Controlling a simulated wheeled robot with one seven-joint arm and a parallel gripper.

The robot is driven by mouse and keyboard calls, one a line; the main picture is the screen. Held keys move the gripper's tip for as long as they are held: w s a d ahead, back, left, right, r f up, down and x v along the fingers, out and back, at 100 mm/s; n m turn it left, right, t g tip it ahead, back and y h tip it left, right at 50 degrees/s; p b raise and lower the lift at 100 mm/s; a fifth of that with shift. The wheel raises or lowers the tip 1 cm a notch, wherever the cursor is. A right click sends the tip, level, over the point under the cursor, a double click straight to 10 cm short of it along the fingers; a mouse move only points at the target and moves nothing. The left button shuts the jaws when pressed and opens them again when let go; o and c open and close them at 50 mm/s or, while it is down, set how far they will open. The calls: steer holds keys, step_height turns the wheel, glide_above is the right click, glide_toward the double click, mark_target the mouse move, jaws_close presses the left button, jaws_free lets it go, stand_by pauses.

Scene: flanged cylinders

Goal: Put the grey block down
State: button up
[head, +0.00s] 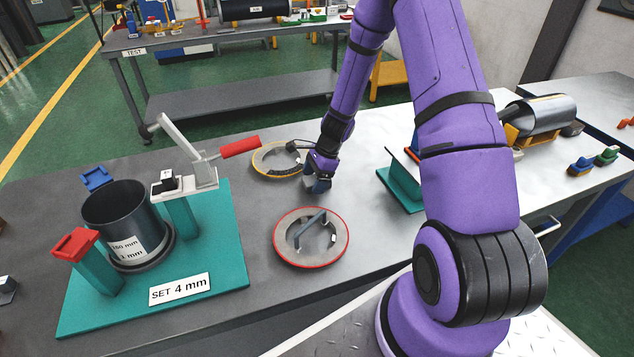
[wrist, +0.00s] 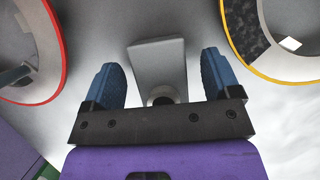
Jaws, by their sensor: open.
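My gripper (head: 318,187) is low over the table between the red-rimmed ring and the yellow-rimmed ring. In the wrist view its two blue fingers (wrist: 160,66) stand apart. The grey block (wrist: 158,58) lies between them, with a gap on each side, so neither finger touches it. A round grey part shows at the block's near end, by the palm. In the head view the block cannot be made out clearly behind the fingers.
The red-rimmed ring (head: 279,252) lies in front of my gripper, and the yellow-rimmed ring (head: 257,163) lies behind it. A teal fixture base (head: 215,262) with a dark cylinder (head: 108,212) and a red-handled clamp (head: 240,147) stands at left. A teal stand (head: 403,191) is at right.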

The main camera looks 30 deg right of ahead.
jaws_close()
stand_by(0.3)
